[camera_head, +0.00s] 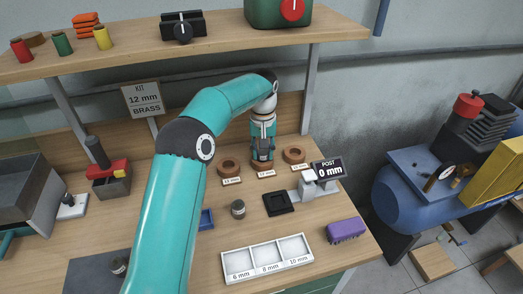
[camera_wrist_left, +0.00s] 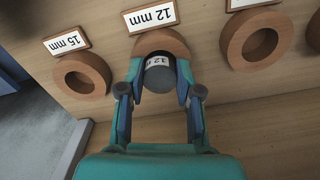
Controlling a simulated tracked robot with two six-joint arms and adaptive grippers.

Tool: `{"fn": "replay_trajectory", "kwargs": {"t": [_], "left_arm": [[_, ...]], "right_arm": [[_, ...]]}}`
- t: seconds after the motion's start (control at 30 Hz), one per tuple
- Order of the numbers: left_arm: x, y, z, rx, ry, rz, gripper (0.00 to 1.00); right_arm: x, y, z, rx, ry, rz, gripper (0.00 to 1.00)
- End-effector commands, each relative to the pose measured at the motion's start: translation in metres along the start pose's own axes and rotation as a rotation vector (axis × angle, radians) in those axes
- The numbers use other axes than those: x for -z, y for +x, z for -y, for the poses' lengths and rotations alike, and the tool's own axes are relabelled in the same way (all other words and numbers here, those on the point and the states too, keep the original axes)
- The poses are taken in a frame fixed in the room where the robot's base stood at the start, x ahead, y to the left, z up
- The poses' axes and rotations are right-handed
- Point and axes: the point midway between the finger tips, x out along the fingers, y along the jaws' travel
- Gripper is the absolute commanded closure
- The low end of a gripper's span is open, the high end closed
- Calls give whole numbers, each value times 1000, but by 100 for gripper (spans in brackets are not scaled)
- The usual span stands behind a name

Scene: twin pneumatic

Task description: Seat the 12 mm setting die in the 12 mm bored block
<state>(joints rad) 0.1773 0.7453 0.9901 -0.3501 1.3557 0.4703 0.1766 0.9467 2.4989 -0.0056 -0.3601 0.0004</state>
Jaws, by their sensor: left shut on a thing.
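The 12 mm setting die (camera_wrist_left: 159,76) is a dark grey cylinder with a white band lettered "12 m". My left gripper (camera_head: 263,148) is shut on it, with one finger on each side in the left wrist view (camera_wrist_left: 158,92). The 12 mm bored block (camera_wrist_left: 163,41) is a brown ring behind the "12 mm" label (camera_wrist_left: 151,16). The die overlaps this block and hides its bore. I cannot tell whether the die is above the bore or partly in it. In the head view, the gripper hides most of the block. My right gripper is not in view.
Bored blocks stand on both sides, one left (camera_head: 229,167) and one right (camera_head: 294,154). A shelf (camera_head: 190,52) spans above.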

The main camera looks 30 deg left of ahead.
Motion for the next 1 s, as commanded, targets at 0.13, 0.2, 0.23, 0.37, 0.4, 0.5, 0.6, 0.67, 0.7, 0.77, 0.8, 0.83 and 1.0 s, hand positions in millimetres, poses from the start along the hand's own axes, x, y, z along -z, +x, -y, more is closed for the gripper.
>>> {"fn": "replay_trajectory", "kwargs": {"t": [0.13, 0.2, 0.23, 0.37, 0.4, 0.5, 0.6, 0.67, 0.7, 0.77, 0.8, 0.83, 1.0], "left_arm": [[0, 0, 0, -1, -1, -3, 100], [0, 0, 0, -1, -1, -3, 100], [0, 0, 0, -1, -1, -3, 100], [0, 2, 0, 0, -1, -1, 61], [0, 2, 0, 0, -1, -1, 54], [0, 2, 0, 0, -1, -1, 41], [0, 2, 1, 0, -2, -1, 41], [0, 2, 1, 0, -2, -1, 41], [0, 2, 1, 0, -2, -1, 41], [0, 2, 1, 0, -2, -1, 41], [0, 1, 1, 0, -2, -2, 41], [0, -1, 1, 0, -2, -2, 41], [1, -18, 1, -1, -2, -4, 41]], "right_arm": [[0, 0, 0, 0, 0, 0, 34], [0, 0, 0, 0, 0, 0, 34], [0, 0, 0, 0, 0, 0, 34], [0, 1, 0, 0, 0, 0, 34], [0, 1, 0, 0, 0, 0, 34], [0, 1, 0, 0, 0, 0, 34], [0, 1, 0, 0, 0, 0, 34], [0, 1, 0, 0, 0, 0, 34], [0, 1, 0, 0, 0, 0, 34], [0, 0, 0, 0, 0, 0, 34], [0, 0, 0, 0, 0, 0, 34], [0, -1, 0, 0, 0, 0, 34], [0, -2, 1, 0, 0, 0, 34]]}}
